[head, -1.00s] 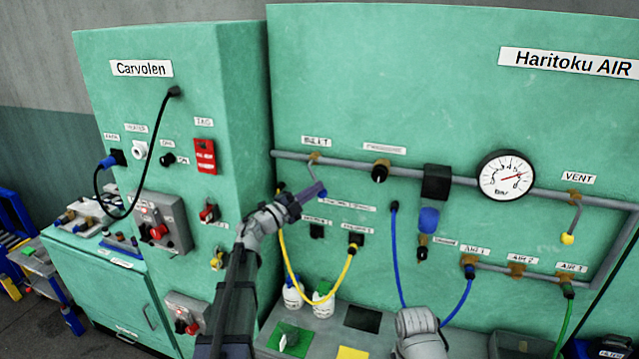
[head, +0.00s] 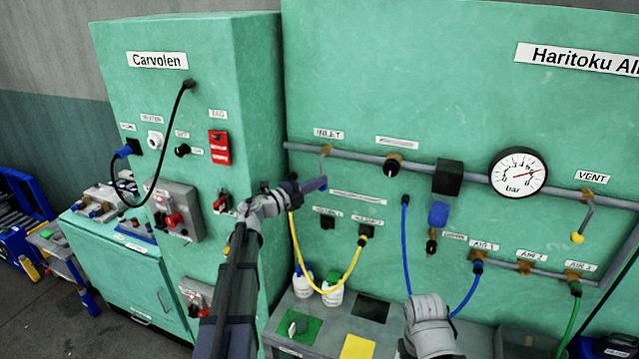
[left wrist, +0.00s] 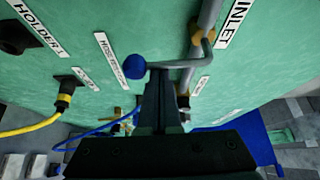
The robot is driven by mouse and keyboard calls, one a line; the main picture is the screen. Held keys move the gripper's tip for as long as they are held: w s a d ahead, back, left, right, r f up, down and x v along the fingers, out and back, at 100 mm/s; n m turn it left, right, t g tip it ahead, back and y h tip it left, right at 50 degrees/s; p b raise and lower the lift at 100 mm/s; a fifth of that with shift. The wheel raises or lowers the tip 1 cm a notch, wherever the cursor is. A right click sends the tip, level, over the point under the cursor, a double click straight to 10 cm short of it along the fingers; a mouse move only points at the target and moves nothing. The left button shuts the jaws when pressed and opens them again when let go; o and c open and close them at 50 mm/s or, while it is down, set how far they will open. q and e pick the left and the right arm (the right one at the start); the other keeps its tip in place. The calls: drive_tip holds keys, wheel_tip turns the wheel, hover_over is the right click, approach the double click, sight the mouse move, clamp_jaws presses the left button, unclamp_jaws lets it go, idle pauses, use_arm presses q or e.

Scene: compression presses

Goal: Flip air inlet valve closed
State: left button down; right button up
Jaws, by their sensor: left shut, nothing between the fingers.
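The air inlet valve (head: 326,150) sits on the grey pipe under the INLET label, and it also shows in the left wrist view (left wrist: 203,38). Its thin grey handle hangs down from the pipe in the head view. In the left wrist view the handle (left wrist: 180,65) runs to a blue ball knob (left wrist: 134,67). My left gripper (head: 318,184) is shut and empty at the handle's lower end. In the left wrist view its fingertips (left wrist: 160,76) lie right by the handle, near the knob; I cannot tell whether they touch. My right gripper does not show, only a grey part of that arm.
A pressure gauge (head: 518,173) and the yellow-knobbed vent valve (head: 580,225) are to the right. A yellow hose (head: 328,288) and a blue hose (head: 406,250) hang below the pipe. Bottles (head: 332,289) stand on the ledge. The Carvolen cabinet (head: 160,90) juts out at left.

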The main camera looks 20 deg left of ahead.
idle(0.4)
use_arm(q)
drive_tip(key=s+a, duration=0.1)
drive_tip(key=s, duration=0.8)
drive_tip(key=shift+s+a, duration=0.15)
drive_tip(key=shift+a, duration=0.1)
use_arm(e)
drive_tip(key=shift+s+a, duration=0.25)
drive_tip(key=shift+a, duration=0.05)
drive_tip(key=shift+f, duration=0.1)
